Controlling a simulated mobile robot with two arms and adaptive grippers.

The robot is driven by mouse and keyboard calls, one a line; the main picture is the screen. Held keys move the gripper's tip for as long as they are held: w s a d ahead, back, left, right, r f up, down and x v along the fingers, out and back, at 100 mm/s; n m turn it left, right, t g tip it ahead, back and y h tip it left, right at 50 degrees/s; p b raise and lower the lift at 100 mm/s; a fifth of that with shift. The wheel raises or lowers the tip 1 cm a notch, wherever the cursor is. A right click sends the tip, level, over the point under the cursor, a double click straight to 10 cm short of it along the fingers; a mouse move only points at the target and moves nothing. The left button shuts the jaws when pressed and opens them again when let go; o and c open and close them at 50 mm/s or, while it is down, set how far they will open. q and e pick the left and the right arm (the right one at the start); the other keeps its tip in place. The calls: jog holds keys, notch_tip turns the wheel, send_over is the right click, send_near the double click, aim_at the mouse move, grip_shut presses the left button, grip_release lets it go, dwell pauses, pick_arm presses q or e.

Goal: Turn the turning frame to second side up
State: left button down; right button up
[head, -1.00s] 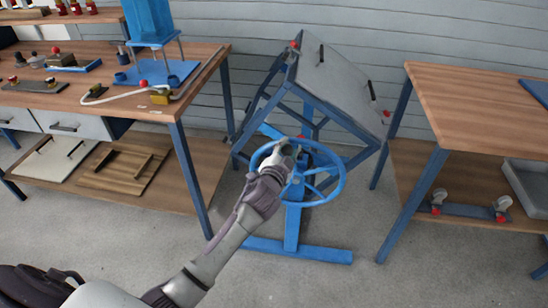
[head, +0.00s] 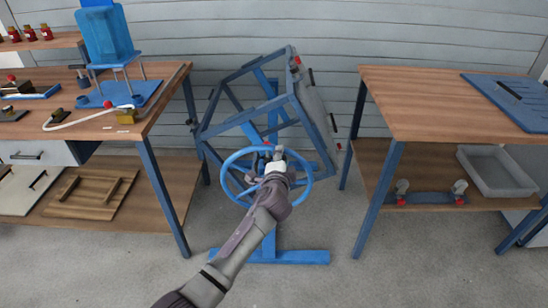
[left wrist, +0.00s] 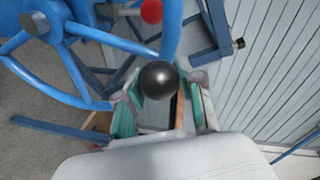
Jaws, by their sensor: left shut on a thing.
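The turning frame (head: 292,112) is a blue cube-like frame on a blue stand between two benches. It is tilted steeply, with a grey panel (head: 317,110) on its right side. A blue handwheel (head: 308,178) is on its front. My left gripper (head: 275,165) is at the wheel's upper part and hides some of it. In the left wrist view, a dark ball knob (left wrist: 157,80) sits between the fingers of my left gripper (left wrist: 160,100), which is shut on it. A red ball (left wrist: 151,11) shows beyond the wheel. My right gripper is not in view.
The left bench (head: 165,95) carries a blue press-like stand (head: 107,40) and small fixtures. The right bench (head: 420,105) holds a blue plate (head: 515,97), with a grey tray (head: 495,170) on its lower shelf. The floor in front is clear.

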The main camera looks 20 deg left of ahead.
aim_at(300, 162)
pick_arm(q)
jog(key=shift+w+d+m, duration=0.1)
jog(key=shift+d+m, duration=0.2)
jog(key=shift+d, duration=0.25)
jog(key=shift+w+d+f+m, duration=0.15)
jog(key=shift+d+f+m, duration=0.2)
jog(key=shift+d, duration=0.2)
jog(key=shift+w+d+f+m+y+b, duration=0.2)
jog(key=shift+d+f+m+b, duration=0.15)
jog(key=shift+d+m, duration=0.15)
jog(key=shift+w+d+f+m+y+b, duration=0.1)
jog(key=shift+d+f+m+y+b, duration=0.2)
jog(key=shift+d, duration=0.2)
jog(key=shift+w+d+f+m+b, duration=0.2)
jog(key=shift+d+f+m+b, duration=0.35)
jog(key=shift+d+f+m, duration=0.2)
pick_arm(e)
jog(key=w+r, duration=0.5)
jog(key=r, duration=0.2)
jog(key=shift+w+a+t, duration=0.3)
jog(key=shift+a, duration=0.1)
pick_arm(q)
jog(key=shift+d, duration=0.1)
jog(key=c, duration=0.7)
grip_release()
